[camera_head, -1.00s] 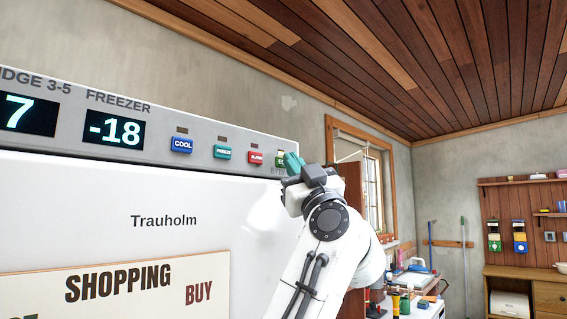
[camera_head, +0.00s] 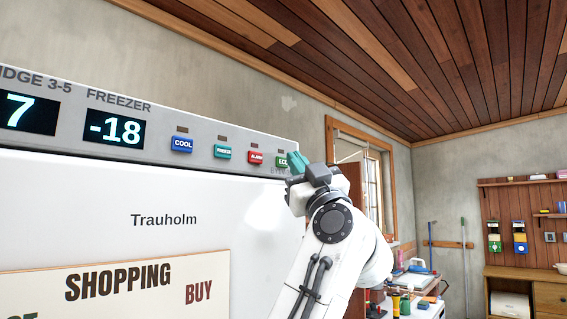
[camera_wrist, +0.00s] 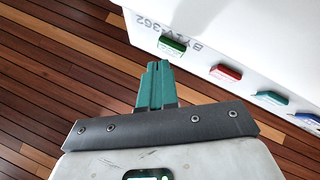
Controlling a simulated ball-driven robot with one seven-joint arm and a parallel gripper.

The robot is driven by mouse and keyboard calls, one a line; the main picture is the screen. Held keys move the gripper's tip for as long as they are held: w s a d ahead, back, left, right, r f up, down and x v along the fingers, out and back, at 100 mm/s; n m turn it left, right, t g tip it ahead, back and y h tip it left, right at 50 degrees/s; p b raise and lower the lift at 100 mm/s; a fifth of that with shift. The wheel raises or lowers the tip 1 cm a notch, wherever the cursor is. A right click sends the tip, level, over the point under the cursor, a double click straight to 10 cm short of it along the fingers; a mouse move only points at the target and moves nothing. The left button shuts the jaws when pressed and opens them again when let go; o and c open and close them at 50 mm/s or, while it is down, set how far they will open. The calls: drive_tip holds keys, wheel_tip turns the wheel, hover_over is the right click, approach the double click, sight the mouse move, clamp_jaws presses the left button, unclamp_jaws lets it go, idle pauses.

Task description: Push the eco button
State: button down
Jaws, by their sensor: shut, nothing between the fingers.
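The green eco button (camera_head: 282,161) is the rightmost button on the freezer's grey control strip. Its "ECO" label is partly readable and its right side is covered by my gripper in the head view. In the wrist view the green button (camera_wrist: 172,46) shows whole, just beyond my fingertips and slightly to the right. My gripper (camera_head: 295,160) has teal fingers, shut together with nothing between them. In the wrist view the fingertips (camera_wrist: 155,68) appear apart from the button, with a strip of floor visible between.
A red alarm button (camera_head: 256,158), a teal freeze button (camera_head: 223,152) and a blue cool button (camera_head: 181,144) sit left of the eco button. A freezer display (camera_head: 114,130) reads -18. A shopping board (camera_head: 120,290) hangs on the white door.

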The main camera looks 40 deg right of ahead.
drive_tip(key=s, duration=0.6)
drive_tip(key=shift+d+b, duration=0.15)
drive_tip(key=shift+b, duration=0.15)
idle(1.4)
